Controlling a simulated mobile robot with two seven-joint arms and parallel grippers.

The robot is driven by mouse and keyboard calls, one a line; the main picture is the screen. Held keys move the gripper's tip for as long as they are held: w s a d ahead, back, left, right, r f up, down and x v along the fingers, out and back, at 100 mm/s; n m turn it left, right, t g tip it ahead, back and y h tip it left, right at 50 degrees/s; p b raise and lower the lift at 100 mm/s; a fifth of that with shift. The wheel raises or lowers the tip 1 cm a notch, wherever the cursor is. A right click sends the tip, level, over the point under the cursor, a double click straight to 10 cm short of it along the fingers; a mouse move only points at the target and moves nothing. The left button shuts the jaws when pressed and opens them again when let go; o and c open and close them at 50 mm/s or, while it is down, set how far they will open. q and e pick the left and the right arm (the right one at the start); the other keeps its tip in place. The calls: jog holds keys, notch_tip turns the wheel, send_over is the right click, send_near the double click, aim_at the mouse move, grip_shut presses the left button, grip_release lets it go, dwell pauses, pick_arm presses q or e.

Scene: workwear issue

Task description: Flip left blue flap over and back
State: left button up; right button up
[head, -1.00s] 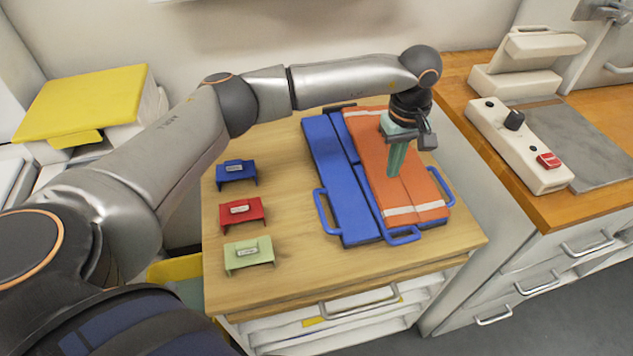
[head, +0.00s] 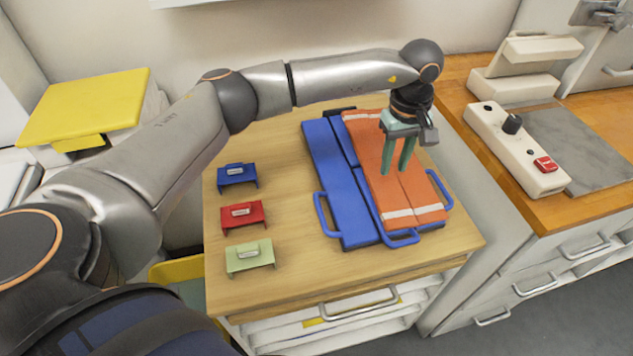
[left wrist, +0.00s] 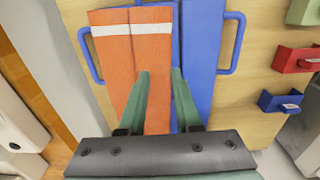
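The blue folding board lies flat on the wooden top. Its left blue flap (head: 345,205) is bare and flat, with a blue handle loop (head: 321,215) at its left edge. An orange garment (head: 393,185) with pale stripes lies folded lengthwise over the board's middle and right part. My left gripper (head: 396,173) is above the orange garment, open, fingers pointing down with nothing between them. In the left wrist view the green fingers (left wrist: 160,75) are spread over the garment (left wrist: 135,60), and the left flap (left wrist: 202,50) shows to the right. My right gripper is not in view.
Blue (head: 238,175), red (head: 241,214) and green (head: 250,256) labelled holders stand on the wooden top (head: 290,265) left of the board. A white device (head: 520,150) with a red switch is on the right counter. Yellow-topped stack (head: 85,105) at left.

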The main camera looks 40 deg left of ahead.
pick_arm(q)
notch_tip(320, 180, up, 6)
jog(key=p, duration=0.3)
jog(key=shift+f, duration=0.1)
dwell(0.5)
